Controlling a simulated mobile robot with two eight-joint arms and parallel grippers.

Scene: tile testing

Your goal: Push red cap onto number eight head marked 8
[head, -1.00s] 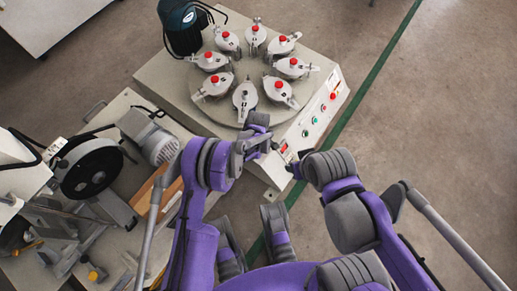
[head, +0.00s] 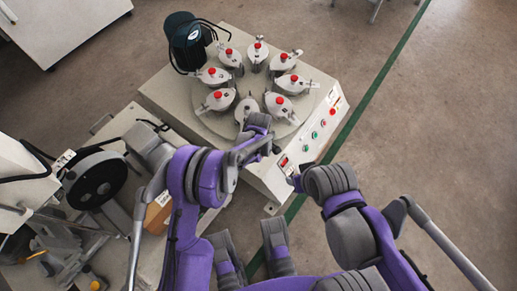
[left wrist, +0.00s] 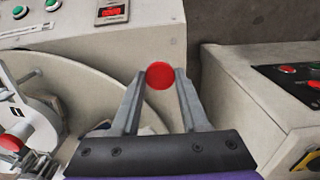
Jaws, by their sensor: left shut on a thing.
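A red cap (left wrist: 160,75) is held between the fingertips of my left gripper (left wrist: 159,78) in the left wrist view. In the head view my left gripper (head: 265,142) is over the near edge of the round table, and the cap in it cannot be made out. The nearest grey head (head: 245,107) shows no red cap on its visible part. My arm partly hides it, and I cannot read its number. My right gripper (head: 292,180) is near the machine's front panel. Its fingers are too small to judge.
Several other heads with red caps stand around the round table (head: 205,118). A dark green motor (head: 187,45) stands behind it. The front panel (head: 322,118) has buttons and a red display. A bench with a black wheel (head: 95,180) is at the left. Open floor lies to the right.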

